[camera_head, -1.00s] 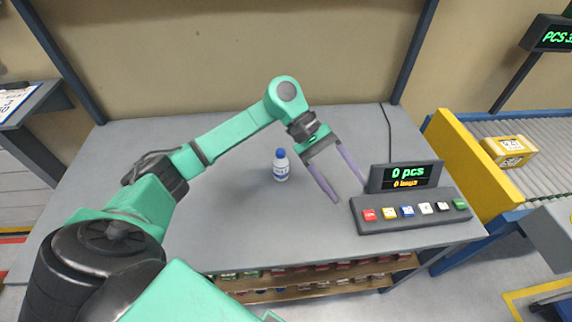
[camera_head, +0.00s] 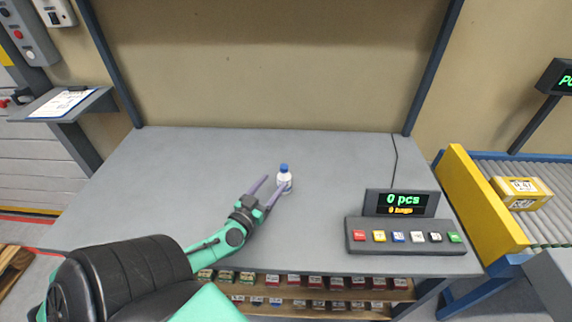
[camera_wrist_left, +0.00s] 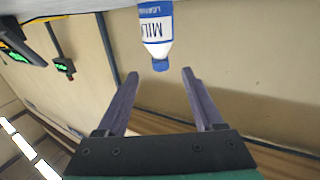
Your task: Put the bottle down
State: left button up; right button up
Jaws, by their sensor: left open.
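The bottle (camera_head: 285,183) is small and white with a blue cap and blue label, and stands upright on the grey table (camera_head: 200,160). My left gripper (camera_head: 275,182) is open, with its two purple fingers pointing at the bottle from the front left. In the left wrist view the bottle (camera_wrist_left: 157,28) appears upside down, just past the tips of the open left gripper (camera_wrist_left: 161,76) and between their lines. Nothing is held in the fingers. My right gripper is not in view.
A keypad with coloured buttons and a display (camera_head: 401,205) stands at the right of the table. A conveyor with a yellow side (camera_head: 480,205) and a yellow box (camera_head: 521,192) lies further right. Shelves of small items (camera_head: 315,283) sit below the front edge. The table's back is clear.

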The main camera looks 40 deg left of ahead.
aim_at(286, 166)
pick_arm(q)
jog(key=w+a, duration=0.2)
jog(key=w, duration=0.9)
jog(key=shift+s+r, duration=0.15)
jog(key=c, duration=0.7)
grip_shut()
